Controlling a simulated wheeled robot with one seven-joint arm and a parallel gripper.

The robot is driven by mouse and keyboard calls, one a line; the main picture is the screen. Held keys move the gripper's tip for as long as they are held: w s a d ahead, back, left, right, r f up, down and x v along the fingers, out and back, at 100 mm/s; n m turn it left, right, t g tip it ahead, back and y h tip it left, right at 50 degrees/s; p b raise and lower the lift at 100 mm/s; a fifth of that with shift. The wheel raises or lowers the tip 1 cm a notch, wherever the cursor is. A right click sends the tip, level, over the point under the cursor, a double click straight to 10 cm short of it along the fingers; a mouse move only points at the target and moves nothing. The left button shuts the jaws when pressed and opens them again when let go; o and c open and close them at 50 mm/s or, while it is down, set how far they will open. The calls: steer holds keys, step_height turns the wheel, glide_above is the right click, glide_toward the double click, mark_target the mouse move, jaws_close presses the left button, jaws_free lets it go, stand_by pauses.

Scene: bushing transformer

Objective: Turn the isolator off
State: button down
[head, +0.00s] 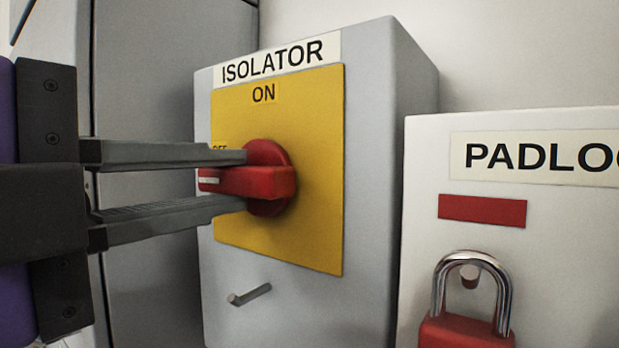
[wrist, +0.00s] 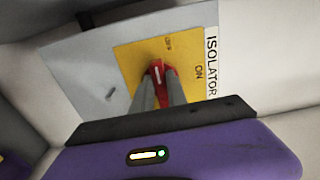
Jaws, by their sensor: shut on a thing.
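The isolator is a grey box (head: 415,100) with a yellow plate (head: 310,110) marked ON at the top and OFF at the left. Its red rotary handle (head: 265,182) lies level, with the white mark at its left end pointing towards OFF. My gripper (head: 243,180) comes in from the left, one finger above and one below the handle's bar, and is shut on it. In the wrist view the two fingers (wrist: 158,92) reach to the red handle (wrist: 160,73) on the yellow plate (wrist: 128,58). The OFF label is partly hidden by the upper finger in the head view.
A small metal peg (head: 250,294) sticks out of the box below the plate. To the right stands a white box labelled PADLOCK (head: 560,230), with a red padlock (head: 467,330) hanging on its peg. A grey cabinet (head: 150,280) is behind at the left.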

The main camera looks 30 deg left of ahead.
steer(key=c, duration=1.3)
jaws_free()
steer(key=shift+s+a+b, duration=0.2)
steer(key=shift+s+b, duration=0.15)
steer(key=shift+s, duration=1.6)
steer(key=shift+s+a+b, duration=0.15)
steer(key=shift+s+b, duration=0.15)
steer(key=shift+s, duration=1.65)
